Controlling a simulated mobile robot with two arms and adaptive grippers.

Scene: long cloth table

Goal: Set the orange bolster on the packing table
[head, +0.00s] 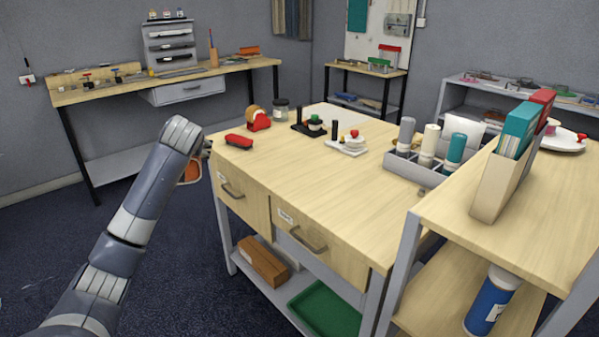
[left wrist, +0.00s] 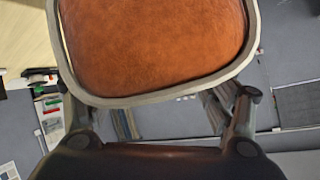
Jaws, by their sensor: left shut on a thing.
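The orange bolster (left wrist: 155,40) fills the top of the left wrist view, an orange-brown face inside a pale rim. My left gripper (left wrist: 158,96) is shut on it, one finger at each side. In the head view the bolster (head: 191,172) shows as a small orange patch with a pale edge, mostly hidden behind my left arm. It is held off the left end of a light wooden table with drawers (head: 300,190), which appears to be the packing table. My right gripper is out of view.
On the table's near-left corner lie a red item (head: 239,141) and a tape dispenser (head: 257,119). A jar (head: 280,108), small black and white stands and a grey bottle caddy (head: 418,172) sit further along. The table's front middle is clear. A shelf unit with folders (head: 515,150) stands right.

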